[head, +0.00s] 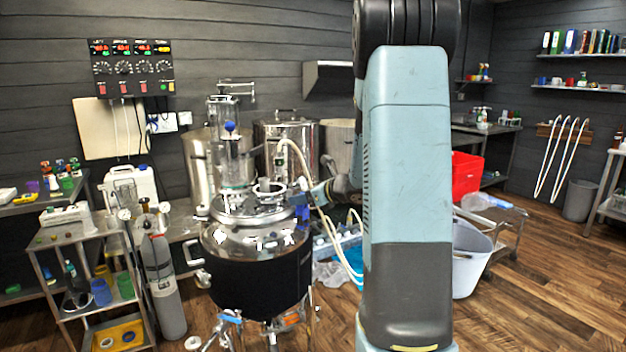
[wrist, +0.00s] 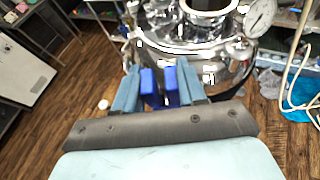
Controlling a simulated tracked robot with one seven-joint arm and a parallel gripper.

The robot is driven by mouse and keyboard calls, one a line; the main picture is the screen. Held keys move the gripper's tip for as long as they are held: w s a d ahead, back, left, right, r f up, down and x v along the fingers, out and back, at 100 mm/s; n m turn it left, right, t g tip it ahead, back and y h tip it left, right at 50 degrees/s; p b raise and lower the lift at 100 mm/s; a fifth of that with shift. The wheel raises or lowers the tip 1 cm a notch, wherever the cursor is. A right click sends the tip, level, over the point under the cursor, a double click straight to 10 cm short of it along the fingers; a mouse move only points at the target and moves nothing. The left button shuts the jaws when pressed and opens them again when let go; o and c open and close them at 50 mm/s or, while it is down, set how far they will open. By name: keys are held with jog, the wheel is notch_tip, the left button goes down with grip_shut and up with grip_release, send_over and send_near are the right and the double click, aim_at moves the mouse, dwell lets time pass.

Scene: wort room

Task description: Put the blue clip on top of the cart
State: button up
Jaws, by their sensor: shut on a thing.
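The blue clip (wrist: 171,86) is dark blue and sits between the two light-blue fingers of my gripper (wrist: 160,86), which is shut on it. In the head view my gripper (head: 303,198) is at the right side of the steel kettle's lid, and a bit of dark blue (head: 302,213) shows just below it. My arm partly hides this area. A steel cart (head: 62,238) with several shelves stands at the left in the head view, well away from my gripper. Its top carries a pale box-like device and small coloured items.
The steel kettle (head: 262,270) with a dark band, fittings and a gauge (wrist: 261,18) is right by my gripper. A grey gas cylinder (head: 165,290) stands between kettle and cart. A hose loops right of the kettle.

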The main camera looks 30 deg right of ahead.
jog(key=a+f+n+g+y, duration=0.1)
jog(key=a+f, duration=0.4)
jog(key=f, duration=0.6)
jog(key=w+a+f+n+g+y, duration=0.1)
jog(key=a+f, duration=0.4)
jog(key=f, duration=0.7)
jog(key=w+a+f+n+g+y, duration=0.1)
jog(key=a+f+n+g+y, duration=0.1)
jog(key=f, duration=0.9)
jog(key=a+n, duration=0.1)
jog(key=a, duration=0.1)
jog(key=shift+a+f+y, duration=0.2)
jog(key=shift+a+y, duration=0.2)
jog(key=shift+a, duration=0.1)
